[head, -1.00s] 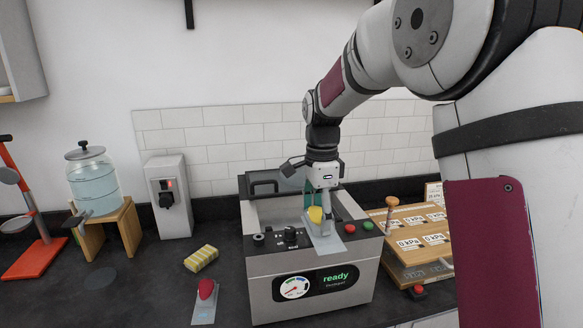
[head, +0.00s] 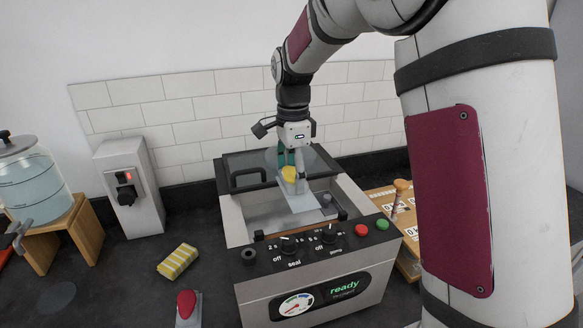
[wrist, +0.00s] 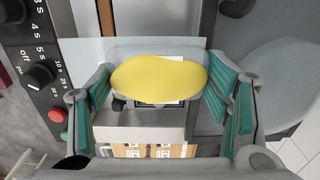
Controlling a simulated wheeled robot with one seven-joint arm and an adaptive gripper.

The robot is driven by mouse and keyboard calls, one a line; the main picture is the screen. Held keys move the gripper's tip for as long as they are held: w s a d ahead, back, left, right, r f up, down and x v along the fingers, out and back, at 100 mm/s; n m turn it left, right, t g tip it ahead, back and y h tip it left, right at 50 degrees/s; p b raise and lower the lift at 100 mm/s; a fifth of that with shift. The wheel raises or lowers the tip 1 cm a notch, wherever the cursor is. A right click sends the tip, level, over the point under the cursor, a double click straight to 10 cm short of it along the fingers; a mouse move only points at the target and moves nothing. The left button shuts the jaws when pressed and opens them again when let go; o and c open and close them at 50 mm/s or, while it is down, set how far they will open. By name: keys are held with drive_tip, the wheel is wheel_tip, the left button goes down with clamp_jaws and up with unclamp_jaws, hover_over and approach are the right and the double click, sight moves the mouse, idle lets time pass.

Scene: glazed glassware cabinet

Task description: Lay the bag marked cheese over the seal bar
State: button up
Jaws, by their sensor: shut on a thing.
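My gripper (head: 292,160) is shut on a clear bag (head: 296,200) with a yellow lump (head: 289,174) in it. The wrist view shows the yellow lump (wrist: 160,76) between the teal finger pads, with clear film (wrist: 80,48) reaching toward the control panel. No cheese marking can be read. The bag hangs tilted over the open chamber of the sealing machine (head: 330,290), its lower end toward the front. A brown strip, seemingly the seal bar (head: 266,237), runs along the chamber's front edge behind the knobs; part is hidden. It also shows in the wrist view (wrist: 106,16).
The machine's lid (head: 250,172) stands raised behind the chamber. A bag with a red lump (head: 187,303) and a yellow striped sponge (head: 178,261) lie left of the machine. A grey switch box (head: 130,190) and a water jar (head: 25,180) stand farther left. A wooden board (head: 385,200) is at right.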

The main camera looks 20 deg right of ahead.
drive_tip(key=shift+s+f, duration=0.15)
drive_tip(key=shift+f, duration=1.75)
drive_tip(key=shift+s+f+b, duration=0.1)
drive_tip(key=shift+f+b, duration=0.2)
drive_tip(key=shift+f, duration=0.4)
drive_tip(key=shift+c, duration=1.2)
drive_tip(key=shift+o, duration=0.6)
drive_tip(key=shift+f, duration=0.9)
drive_tip(key=o, duration=1.7)
drive_tip(key=shift+c, duration=0.2)
drive_tip(key=shift+w+r+p, duration=0.2)
drive_tip(key=shift+r+p, duration=0.4)
drive_tip(key=shift+r, duration=4.1)
